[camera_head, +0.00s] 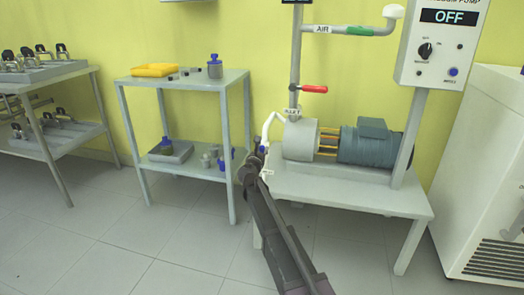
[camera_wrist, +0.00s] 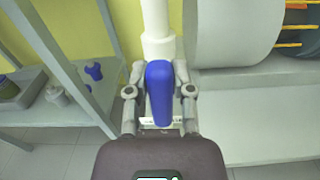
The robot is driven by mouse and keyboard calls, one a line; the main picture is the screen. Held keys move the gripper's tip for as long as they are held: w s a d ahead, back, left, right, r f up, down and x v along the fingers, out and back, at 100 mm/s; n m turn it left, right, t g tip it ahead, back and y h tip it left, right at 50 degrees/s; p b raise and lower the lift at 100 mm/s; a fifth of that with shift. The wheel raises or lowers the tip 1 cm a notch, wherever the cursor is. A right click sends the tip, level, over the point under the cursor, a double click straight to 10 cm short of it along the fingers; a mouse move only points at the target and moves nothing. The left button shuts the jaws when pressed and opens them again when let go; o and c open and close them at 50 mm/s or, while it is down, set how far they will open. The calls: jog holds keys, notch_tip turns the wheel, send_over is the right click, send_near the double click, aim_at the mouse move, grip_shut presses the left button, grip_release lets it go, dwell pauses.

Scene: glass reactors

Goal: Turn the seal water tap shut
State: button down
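The seal water tap has a blue lever handle (camera_wrist: 159,95), which sits below a white pipe (camera_wrist: 157,25) in the wrist view and points toward my gripper's palm. In the head view the handle (camera_head: 262,150) is a small blue spot beside the pump. My gripper (camera_wrist: 160,72) has one finger on each side of the handle, close against it, and looks shut on it. In the head view my gripper (camera_head: 252,160) is at the tap, and my arm hides part of the area below. A small white label under the handle is mostly hidden.
The pump's grey housing (camera_head: 300,139) and blue-grey motor (camera_head: 366,146) stand on a low bench (camera_head: 340,190) just right of the tap. A red-handled valve (camera_head: 313,89) is above. A shelf (camera_head: 190,79) with bottles stands left. The vacuum pump panel (camera_head: 440,45) reads OFF.

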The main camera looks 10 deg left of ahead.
jog(key=shift+d+m, duration=0.1)
jog(key=shift+m, duration=0.4)
jog(key=m, duration=0.3)
jog(key=shift+d+f+m, duration=0.15)
jog(key=shift+d+m, duration=0.15)
jog(key=shift+d, duration=0.1)
jog(key=shift+s+d+f+m+b, duration=0.15)
jog(key=shift+f+m+b, duration=0.25)
jog(key=shift+m, duration=1.75)
jog(key=shift+w+d+f+m+b, duration=0.1)
jog(key=shift+d+f+m+b, duration=0.3)
jog(key=shift+m, duration=1.8)
jog(key=shift+s+d+f+m+b, duration=0.1)
jog(key=shift+f+m+b, duration=0.3)
jog(key=shift+m, duration=1.75)
jog(key=shift+r, duration=0.1)
jog(key=shift+c, duration=2.4)
grip_release()
